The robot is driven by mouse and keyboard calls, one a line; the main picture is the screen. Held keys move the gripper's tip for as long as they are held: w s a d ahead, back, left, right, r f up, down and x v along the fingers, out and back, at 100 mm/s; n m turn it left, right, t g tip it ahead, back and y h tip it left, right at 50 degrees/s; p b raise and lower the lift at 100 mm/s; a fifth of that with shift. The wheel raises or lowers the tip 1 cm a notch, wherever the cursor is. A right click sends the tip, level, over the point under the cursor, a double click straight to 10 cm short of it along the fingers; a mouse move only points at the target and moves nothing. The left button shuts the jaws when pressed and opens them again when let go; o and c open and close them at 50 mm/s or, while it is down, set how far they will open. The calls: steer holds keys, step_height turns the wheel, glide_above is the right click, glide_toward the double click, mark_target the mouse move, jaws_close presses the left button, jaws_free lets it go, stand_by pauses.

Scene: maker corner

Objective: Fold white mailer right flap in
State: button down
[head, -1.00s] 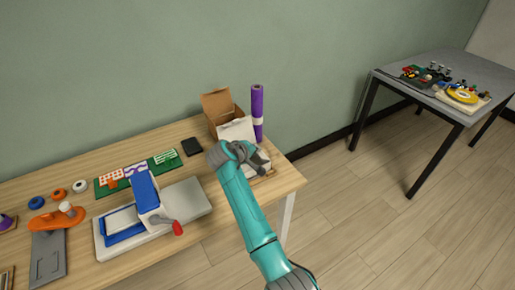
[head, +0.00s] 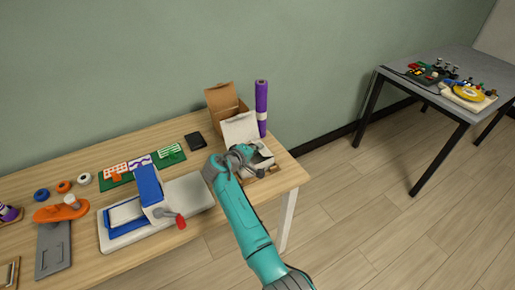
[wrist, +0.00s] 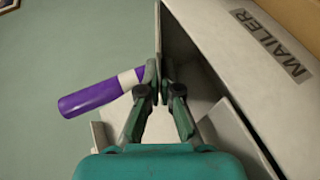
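The white mailer (head: 240,127) stands near the right end of the wooden table, partly hidden by my gripper and arm. In the wrist view its white panel with the MAILER label (wrist: 270,45) fills the upper right. A thin upright flap (wrist: 172,42), greyish and seen nearly edge-on, lies left of that panel, on the side toward the purple roll. My gripper (wrist: 158,78) has its two fingertips close together, one on each side of this flap's edge, and looks shut on it. In the head view my gripper (head: 246,160) is over the mailer, and the fingertips are hard to make out.
An open brown carton (head: 222,97) stands behind the mailer and a purple roll (head: 261,95) stands upright at its right rear. A black box (head: 195,141) and a blue-handled press (head: 150,187) are to the left. The table's right edge is close.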

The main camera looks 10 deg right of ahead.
steer(key=c, duration=1.4)
jaws_free()
steer(key=v, duration=1.2)
steer(key=shift+f, duration=0.1)
